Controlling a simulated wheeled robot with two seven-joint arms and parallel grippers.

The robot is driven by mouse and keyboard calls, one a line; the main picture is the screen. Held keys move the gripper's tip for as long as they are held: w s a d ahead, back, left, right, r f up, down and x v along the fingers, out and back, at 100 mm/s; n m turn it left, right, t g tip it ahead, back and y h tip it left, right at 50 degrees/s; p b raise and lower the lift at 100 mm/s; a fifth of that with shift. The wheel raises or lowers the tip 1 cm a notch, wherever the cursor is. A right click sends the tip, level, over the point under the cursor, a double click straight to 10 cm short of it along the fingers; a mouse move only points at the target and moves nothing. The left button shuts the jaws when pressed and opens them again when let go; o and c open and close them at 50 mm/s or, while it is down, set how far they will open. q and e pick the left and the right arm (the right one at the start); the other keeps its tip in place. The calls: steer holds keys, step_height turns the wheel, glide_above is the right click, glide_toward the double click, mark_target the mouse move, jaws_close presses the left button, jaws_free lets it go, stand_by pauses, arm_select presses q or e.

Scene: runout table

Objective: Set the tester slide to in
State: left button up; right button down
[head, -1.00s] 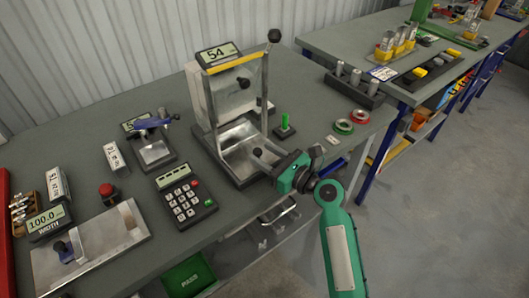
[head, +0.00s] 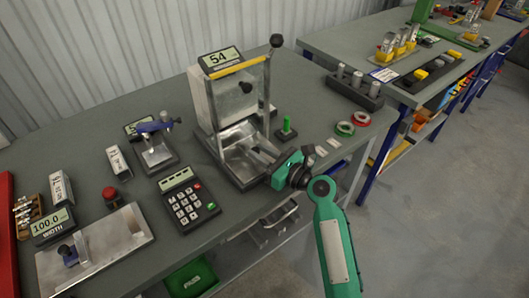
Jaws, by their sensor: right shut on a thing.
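The tester (head: 203,104) stands at the back middle of the table, with a display reading 54, a clear front guard and a lever with a black knob. Its metal slide (head: 240,143) lies in the base at the front. My right gripper (head: 270,157) reaches in from the right, low at the slide's front right side. It is shut on the slide's handle, which the gripper mostly hides. I cannot read any in or out mark on the slide. My left gripper is not in view.
A keypad (head: 187,203) stands left of the tester base. A green peg on a small block (head: 287,129) and red and green rings (head: 354,122) lie to the right. A second table (head: 330,42) stands beyond a gap. The front table edge is close to my right arm.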

steer(key=shift+w+a+r, duration=0.1)
steer(key=shift+w+a, duration=0.35)
steer(key=shift+w, duration=0.15)
steer(key=shift+a, duration=0.1)
steer(key=c, duration=1.2)
jaws_free()
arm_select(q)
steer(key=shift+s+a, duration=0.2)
